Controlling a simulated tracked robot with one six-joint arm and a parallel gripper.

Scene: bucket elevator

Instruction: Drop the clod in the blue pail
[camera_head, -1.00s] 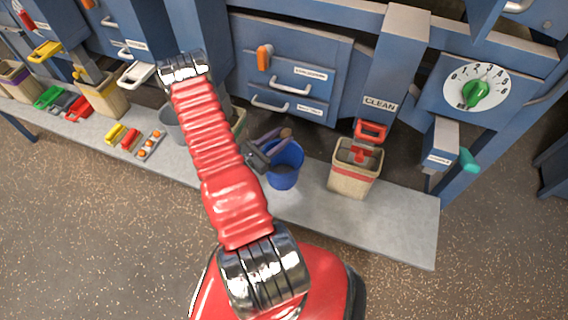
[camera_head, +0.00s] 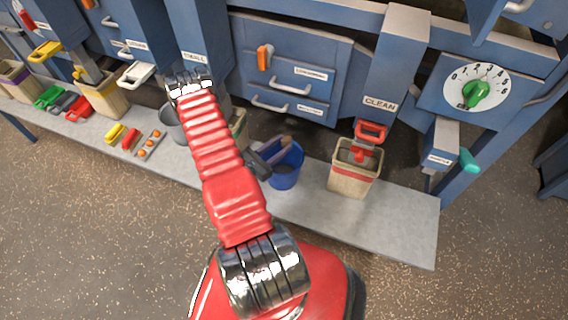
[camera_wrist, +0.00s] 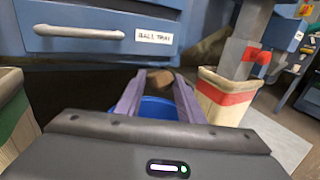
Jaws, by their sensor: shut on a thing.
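The clod (camera_wrist: 160,78) is a brown lump between the tips of my gripper in the wrist view. My gripper (camera_wrist: 158,82) is shut on it with both grey-purple fingers. The blue pail (camera_head: 287,178) stands on the grey ledge in the head view. Its blue wall (camera_wrist: 155,110) also shows between the fingers in the wrist view. In the head view my gripper (camera_head: 282,148) is at the pail's mouth, over its back left part. The clod is hard to make out there. My gripper hides part of the pail's rim.
A beige bin with a red band (camera_head: 353,178) stands right of the pail under the CLEAN chute (camera_head: 385,75). A grey pail (camera_head: 172,125) stands to the left, past my arm. Drawers with handles (camera_head: 290,88) are behind. The ledge front (camera_head: 310,212) is clear.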

